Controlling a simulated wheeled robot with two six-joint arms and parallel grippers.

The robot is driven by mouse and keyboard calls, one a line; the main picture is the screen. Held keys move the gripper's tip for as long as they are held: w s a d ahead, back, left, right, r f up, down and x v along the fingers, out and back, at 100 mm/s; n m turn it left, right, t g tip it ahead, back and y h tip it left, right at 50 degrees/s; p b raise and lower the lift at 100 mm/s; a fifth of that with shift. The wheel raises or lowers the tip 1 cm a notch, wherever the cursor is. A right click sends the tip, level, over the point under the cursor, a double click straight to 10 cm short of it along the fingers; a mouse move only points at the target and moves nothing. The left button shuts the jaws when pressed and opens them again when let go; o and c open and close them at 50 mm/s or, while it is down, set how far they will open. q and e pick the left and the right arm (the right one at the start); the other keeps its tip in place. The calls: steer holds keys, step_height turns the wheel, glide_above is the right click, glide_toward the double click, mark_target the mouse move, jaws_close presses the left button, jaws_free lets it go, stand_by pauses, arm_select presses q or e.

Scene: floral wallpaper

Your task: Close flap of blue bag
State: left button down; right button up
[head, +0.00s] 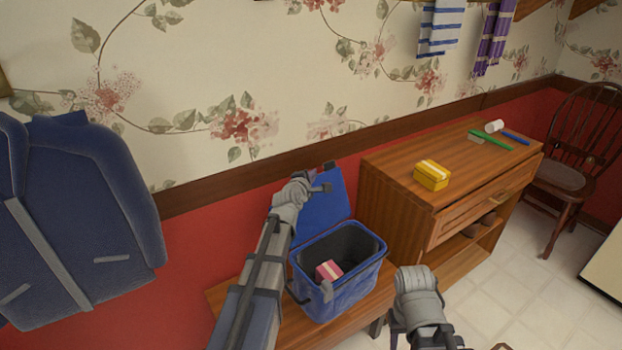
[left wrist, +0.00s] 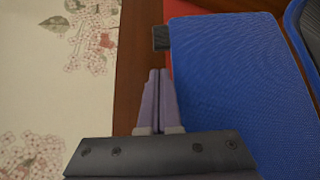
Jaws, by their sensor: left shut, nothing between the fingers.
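The blue bag (head: 340,290) stands on a low wooden bench with its top open. Its blue flap (head: 327,203) is raised at the back, leaning up toward the wall; it fills the right of the left wrist view (left wrist: 235,90). A dark tab (left wrist: 161,38) sticks out from the flap's edge. A pink box with a pale stripe (head: 328,271) is inside the bag. My left gripper (head: 325,187) is shut and empty beside the flap; its fingers (left wrist: 158,74) lie along the flap's edge, contact unclear. My right gripper (head: 440,338) is low, right of the bag; its fingers are unclear.
The bench (head: 222,297) is under the bag. A wooden cabinet (head: 395,172) stands close to the bag's right, with a yellow box (head: 431,175), a green item (head: 490,140) and other small things on top. A blue jacket (head: 75,220) hangs at left. The wall is close behind.

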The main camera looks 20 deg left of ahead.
arm_select(q)
steer(key=b+x, duration=0.1)
steer(key=x, duration=0.6)
steer(key=shift+w+d+b, duration=0.1)
steer(key=shift+b, duration=0.2)
arm_select(e)
steer(key=shift+f, duration=0.95)
arm_select(q)
steer(key=shift+d, duration=0.1)
